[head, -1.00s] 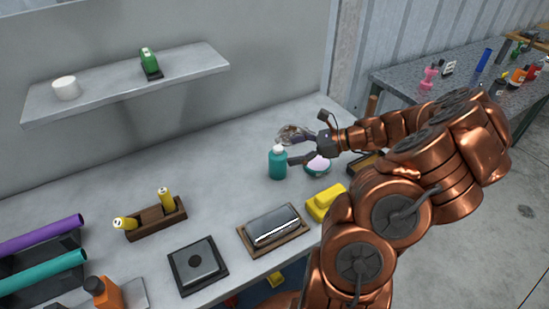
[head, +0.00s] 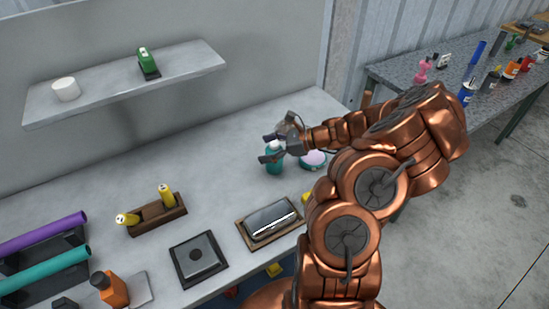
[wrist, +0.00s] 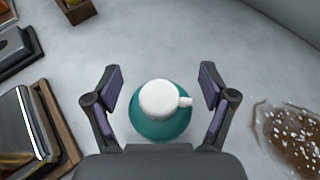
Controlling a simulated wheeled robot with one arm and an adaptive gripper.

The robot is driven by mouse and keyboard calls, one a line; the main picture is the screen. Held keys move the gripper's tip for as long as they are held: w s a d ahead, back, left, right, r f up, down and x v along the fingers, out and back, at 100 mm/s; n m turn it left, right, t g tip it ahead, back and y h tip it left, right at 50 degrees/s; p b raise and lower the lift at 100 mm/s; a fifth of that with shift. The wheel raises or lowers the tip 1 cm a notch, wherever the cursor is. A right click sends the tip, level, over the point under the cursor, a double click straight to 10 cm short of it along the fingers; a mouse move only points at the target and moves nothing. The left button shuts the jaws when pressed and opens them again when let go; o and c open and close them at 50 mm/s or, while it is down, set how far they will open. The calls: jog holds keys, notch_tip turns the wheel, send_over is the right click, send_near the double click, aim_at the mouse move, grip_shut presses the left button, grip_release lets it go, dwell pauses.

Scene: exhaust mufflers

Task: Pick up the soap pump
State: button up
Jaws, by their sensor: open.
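The soap pump is a teal bottle (head: 274,164) with a white pump head, upright on the grey workbench. In the wrist view its white top (wrist: 160,98) shows from above, with the teal body (wrist: 160,129) around and below it. My gripper (head: 266,148) is at the bottle's upper part in the head view and hides its top. In the wrist view my gripper (wrist: 160,85) is open, with one finger on each side of the bottle and a gap on both sides. The fingers do not touch it.
A bowl with pinkish content (head: 313,158) stands just right of the bottle. A clear dish with brown, white-flecked content (wrist: 288,135) lies right in the wrist view. A dark case on a wooden tray (head: 270,220) and a wooden holder (head: 156,213) stand nearer. A shelf (head: 185,65) hangs above.

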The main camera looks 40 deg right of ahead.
jog(key=c, duration=1.4)
